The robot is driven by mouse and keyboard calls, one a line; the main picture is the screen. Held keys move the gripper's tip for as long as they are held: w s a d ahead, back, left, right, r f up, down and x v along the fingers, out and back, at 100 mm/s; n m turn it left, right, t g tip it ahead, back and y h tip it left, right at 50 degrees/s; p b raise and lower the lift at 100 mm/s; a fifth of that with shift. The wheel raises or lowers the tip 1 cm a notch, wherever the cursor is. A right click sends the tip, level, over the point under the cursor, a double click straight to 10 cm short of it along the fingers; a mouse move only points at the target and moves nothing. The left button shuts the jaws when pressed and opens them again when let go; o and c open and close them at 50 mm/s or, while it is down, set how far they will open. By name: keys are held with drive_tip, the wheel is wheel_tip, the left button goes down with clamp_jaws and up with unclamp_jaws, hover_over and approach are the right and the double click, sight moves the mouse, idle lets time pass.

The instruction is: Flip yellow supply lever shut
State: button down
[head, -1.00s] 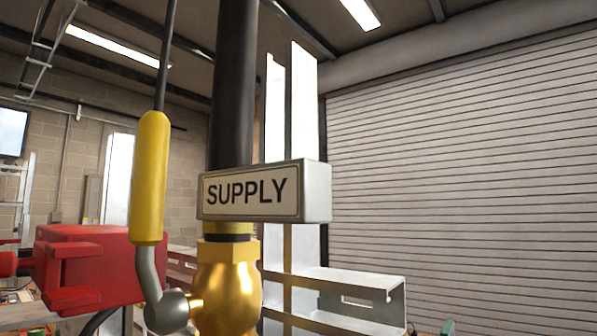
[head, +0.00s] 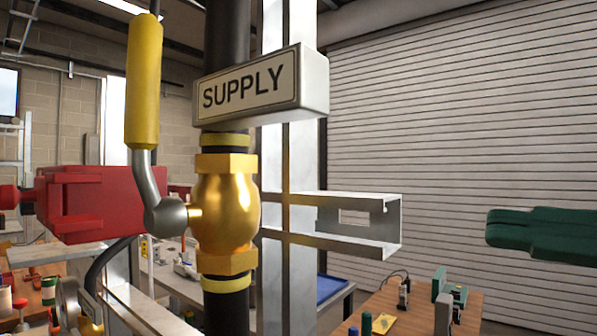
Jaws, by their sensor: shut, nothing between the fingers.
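The yellow supply lever (head: 144,82) stands upright, left of the dark vertical pipe and parallel to it. Its bent grey shank (head: 148,185) joins a round grey pivot on the left side of the brass valve (head: 227,212). A white box sign reading SUPPLY (head: 262,85) sits on the pipe just above the valve. My gripper (head: 491,228), dark green, enters from the right edge with its fingers pointing left. It is shut and empty, well to the right of the valve and lever, touching nothing visible.
A red box-like fixture (head: 92,204) stands left of the valve, close behind the lever's pivot. A white metal channel bracket (head: 360,200) juts right from behind the pipe. A wooden table (head: 395,325) with small tools is at lower right. A shutter door fills the right background.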

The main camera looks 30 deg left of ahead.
sight(157, 73)
drive_tip(key=s+a+r+n+g, duration=0.2)
drive_tip(key=s+r+n+g, duration=0.4)
drive_tip(key=s+r+n, duration=0.3)
drive_tip(key=s, duration=0.3)
drive_tip(key=shift+r+h, duration=0.3)
drive_tip(key=shift+r, duration=0.05)
drive_tip(key=shift+s+a, duration=0.1)
drive_tip(key=shift+a, duration=0.1)
drive_tip(key=a, duration=0.4)
drive_tip(key=s+a+p, duration=0.1)
drive_tip(key=a, duration=0.4)
drive_tip(key=s+a+p, duration=0.1)
drive_tip(key=a, duration=0.3)
drive_tip(key=shift+s+a, duration=0.25)
drive_tip(key=shift+a, duration=0.05)
drive_tip(key=shift+r+p, duration=0.1)
drive_tip(key=shift+p, duration=0.25)
